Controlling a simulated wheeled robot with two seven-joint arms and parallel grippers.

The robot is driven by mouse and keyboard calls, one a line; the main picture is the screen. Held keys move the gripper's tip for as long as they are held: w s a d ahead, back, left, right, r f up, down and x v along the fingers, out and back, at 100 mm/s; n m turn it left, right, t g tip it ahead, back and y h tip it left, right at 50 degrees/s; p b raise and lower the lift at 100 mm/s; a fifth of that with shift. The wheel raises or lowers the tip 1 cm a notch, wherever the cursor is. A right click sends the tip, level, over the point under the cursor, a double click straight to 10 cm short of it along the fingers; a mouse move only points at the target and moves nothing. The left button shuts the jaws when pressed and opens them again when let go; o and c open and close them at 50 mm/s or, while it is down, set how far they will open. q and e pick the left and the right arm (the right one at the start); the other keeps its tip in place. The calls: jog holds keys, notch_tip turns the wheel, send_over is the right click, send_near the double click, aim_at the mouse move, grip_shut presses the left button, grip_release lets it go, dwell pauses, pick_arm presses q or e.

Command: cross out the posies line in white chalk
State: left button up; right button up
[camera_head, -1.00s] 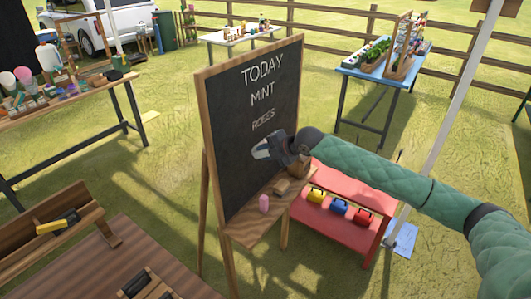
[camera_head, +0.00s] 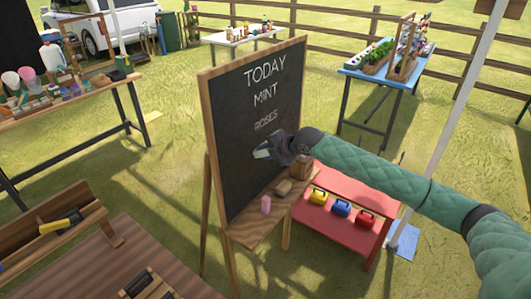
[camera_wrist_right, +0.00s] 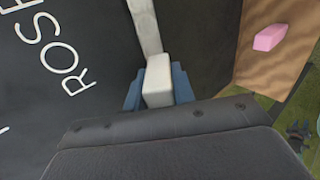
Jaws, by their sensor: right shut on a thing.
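The chalkboard (camera_head: 235,165) stands on a wooden easel. White lettering on it reads TODAY, MINT and ROSES. My right gripper (camera_head: 262,153) is at the board just under ROSES (camera_head: 266,120). In the right wrist view, its blue fingers (camera_wrist_right: 158,88) are shut on a white chalk block (camera_wrist_right: 158,78). A pale band (camera_wrist_right: 146,25) runs from the chalk to the top edge there, with ROSES (camera_wrist_right: 65,65) to its left. I cannot tell whether it is a chalk stroke. No posies lettering is readable; my gripper and arm cover part of that area. My left gripper is not in view.
The easel ledge (camera_head: 245,232) holds a pink block (camera_head: 266,204), a brown block (camera_head: 284,187) and a brown box. A red bench (camera_head: 350,232) with several coloured cases stands behind my right arm. A wooden table (camera_head: 105,260) is at the lower left.

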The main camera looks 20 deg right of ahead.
jog(key=w+d, duration=0.2)
jog(key=d, duration=0.1)
jog(key=shift+w+d, duration=0.15)
jog(key=shift+w, duration=0.05)
jog(key=shift+s+a+p, duration=0.25)
jog(key=shift+s+a, duration=0.4)
jog(key=shift+a, duration=0.25)
jog(key=shift+s+a+p, duration=0.25)
jog(key=shift+s+a, duration=0.4)
jog(key=shift+a, duration=0.25)
dwell(0.6)
jog(key=shift+d, duration=0.1)
jog(key=shift+s+d+p, duration=0.2)
jog(key=shift+s+d, duration=0.7)
jog(key=shift+s, duration=0.3)
jog(key=shift+s+d+p, duration=0.2)
jog(key=shift+s+d, duration=0.7)
jog(key=shift+s, duration=0.25)
jog(key=shift+s+d, duration=0.1)
